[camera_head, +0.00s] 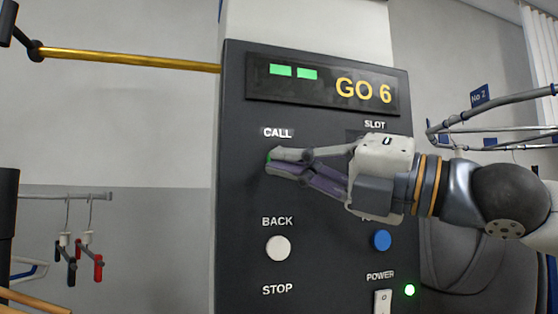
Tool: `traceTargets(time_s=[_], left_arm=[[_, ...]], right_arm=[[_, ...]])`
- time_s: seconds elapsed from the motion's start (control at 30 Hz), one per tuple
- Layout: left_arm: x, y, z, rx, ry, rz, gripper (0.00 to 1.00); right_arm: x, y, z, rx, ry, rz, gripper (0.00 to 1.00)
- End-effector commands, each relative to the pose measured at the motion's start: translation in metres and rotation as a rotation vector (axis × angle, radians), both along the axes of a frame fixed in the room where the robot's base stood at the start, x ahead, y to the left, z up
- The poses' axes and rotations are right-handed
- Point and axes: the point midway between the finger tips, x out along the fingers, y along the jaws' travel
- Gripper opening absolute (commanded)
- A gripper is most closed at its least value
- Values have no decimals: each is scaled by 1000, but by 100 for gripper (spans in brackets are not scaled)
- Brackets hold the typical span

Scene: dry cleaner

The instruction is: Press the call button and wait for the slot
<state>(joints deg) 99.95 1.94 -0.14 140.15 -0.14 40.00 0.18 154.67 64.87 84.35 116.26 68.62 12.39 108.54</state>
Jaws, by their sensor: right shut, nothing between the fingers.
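The dark control panel (240,190) stands upright in the middle of the view. Its CALL label (277,132) is above the tips of my right gripper (270,163). That gripper is shut and empty, reaching in from the right. A small sliver of green (268,156) shows at the fingertips under the label; the rest of the call button is hidden by the fingers. I cannot tell whether the fingertips press it. The display (320,82) reads "GO 6" with two green bars. The SLOT label (374,125) is just above the gripper body, which hides most of what lies below it.
Lower on the panel are a white BACK button (278,248), a blue button (381,240), a POWER switch (383,302) and a lit green lamp (409,290). A yellow bar (130,59) meets the panel at left. Hangers (90,245) hang at lower left.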

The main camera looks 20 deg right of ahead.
Motion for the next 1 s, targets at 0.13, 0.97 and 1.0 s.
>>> traceTargets(time_s=[0.13, 0.97, 1.0], left_arm=[[-3, 0, -4, 0, 10, 0, 61], [-4, 0, -5, 0, 13, 0, 61], [-4, 0, -5, 0, 13, 0, 61]], right_arm=[[-14, -1, -2, -1, 1, 0, 0], [-43, -1, -1, -1, 1, -1, 0], [-43, -1, -1, -1, 1, -1, 0]])
